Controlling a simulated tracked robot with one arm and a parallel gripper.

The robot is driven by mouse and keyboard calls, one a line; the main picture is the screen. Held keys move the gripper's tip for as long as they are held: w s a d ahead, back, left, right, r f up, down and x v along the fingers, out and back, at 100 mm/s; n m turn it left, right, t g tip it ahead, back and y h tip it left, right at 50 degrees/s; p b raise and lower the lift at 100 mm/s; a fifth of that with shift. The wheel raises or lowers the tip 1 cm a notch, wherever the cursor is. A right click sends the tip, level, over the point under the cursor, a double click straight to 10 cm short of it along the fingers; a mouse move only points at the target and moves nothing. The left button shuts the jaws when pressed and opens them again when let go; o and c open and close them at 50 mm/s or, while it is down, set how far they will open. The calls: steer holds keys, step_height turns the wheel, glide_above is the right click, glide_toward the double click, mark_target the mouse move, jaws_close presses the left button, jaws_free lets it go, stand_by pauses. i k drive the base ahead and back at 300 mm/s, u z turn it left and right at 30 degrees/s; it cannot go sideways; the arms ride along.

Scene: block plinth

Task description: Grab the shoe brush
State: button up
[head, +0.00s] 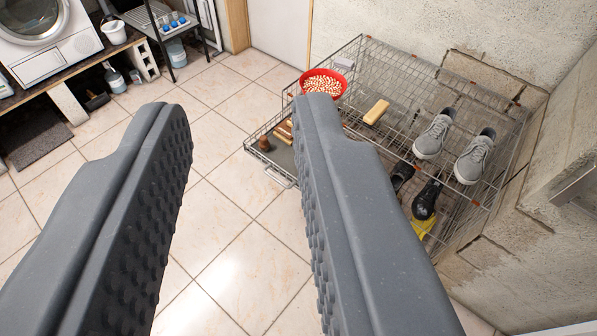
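A tan, rounded oblong block (376,112), which looks like the wooden back of the shoe brush, lies on top of the wire rack (400,72). It is to the left of the grey shoes; its bristles cannot be made out. My gripper (243,107) is open and empty, its two dark ridged fingers large in the foreground. The block is beyond and to the right of the right finger. That finger hides part of the rack's left side.
A red bowl (322,84) of small pale pieces and two grey shoes (436,134) share the rack top. Dark shoes are on a lower level. A pulled-out tray (281,156) holds brown items. A concrete wall (500,30) stands behind; tiled floor (225,215) is clear at left.

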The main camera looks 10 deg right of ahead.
mark_target(374, 114)
steer(key=z, duration=0.1)
steer(key=i, duration=1)
steer(key=u, duration=0.1)
